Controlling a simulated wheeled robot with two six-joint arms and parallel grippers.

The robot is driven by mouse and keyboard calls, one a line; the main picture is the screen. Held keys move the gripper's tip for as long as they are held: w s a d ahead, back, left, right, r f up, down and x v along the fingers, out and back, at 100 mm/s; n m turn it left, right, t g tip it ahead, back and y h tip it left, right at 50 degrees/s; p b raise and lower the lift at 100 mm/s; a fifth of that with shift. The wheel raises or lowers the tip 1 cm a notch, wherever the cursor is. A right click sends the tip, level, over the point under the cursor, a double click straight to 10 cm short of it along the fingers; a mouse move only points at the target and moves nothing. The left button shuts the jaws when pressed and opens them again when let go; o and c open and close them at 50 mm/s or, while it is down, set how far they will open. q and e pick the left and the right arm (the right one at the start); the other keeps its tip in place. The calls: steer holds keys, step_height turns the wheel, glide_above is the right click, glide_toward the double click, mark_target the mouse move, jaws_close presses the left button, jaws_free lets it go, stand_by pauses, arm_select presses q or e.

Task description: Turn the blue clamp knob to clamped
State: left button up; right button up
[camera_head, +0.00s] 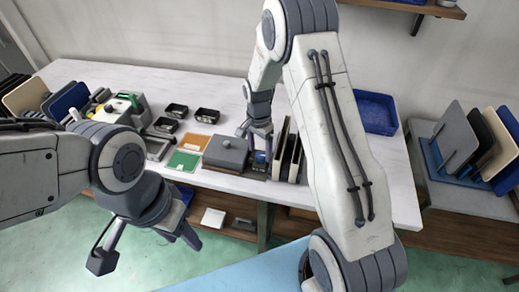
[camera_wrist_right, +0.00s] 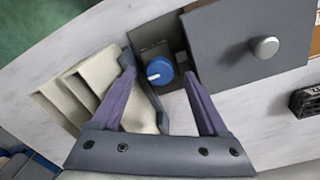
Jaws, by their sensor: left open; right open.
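The blue clamp knob (camera_wrist_right: 160,70) shows in the right wrist view, round with a white pointer mark, on a dark block beside a grey lidded box (camera_wrist_right: 240,40). It also shows small in the head view (camera_head: 260,157), partly hidden by my right gripper. My right gripper (camera_wrist_right: 165,90) is open, one finger on each side of the knob in that view; I cannot tell whether they touch it. My left gripper (camera_head: 145,247) is open and empty, in front of the table and well away from the knob.
Upright panels (camera_head: 287,150) stand just right of the knob. Green (camera_head: 183,161) and orange (camera_head: 194,142) squares and small black trays (camera_head: 207,115) lie to the left. A blue bin (camera_head: 376,112) stands at the back right. Racks of panels flank the scene.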

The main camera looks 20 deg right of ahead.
mark_target(259, 155)
step_height(259, 155, up, 6)
steer(key=p, duration=0.4)
steer(key=shift+w+r, duration=0.15)
steer(key=shift+r, duration=0.05)
arm_select(q)
step_height(259, 155, up, 5)
steer(key=shift+w, duration=0.1)
arm_select(e)
steer(key=shift+f, duration=0.1)
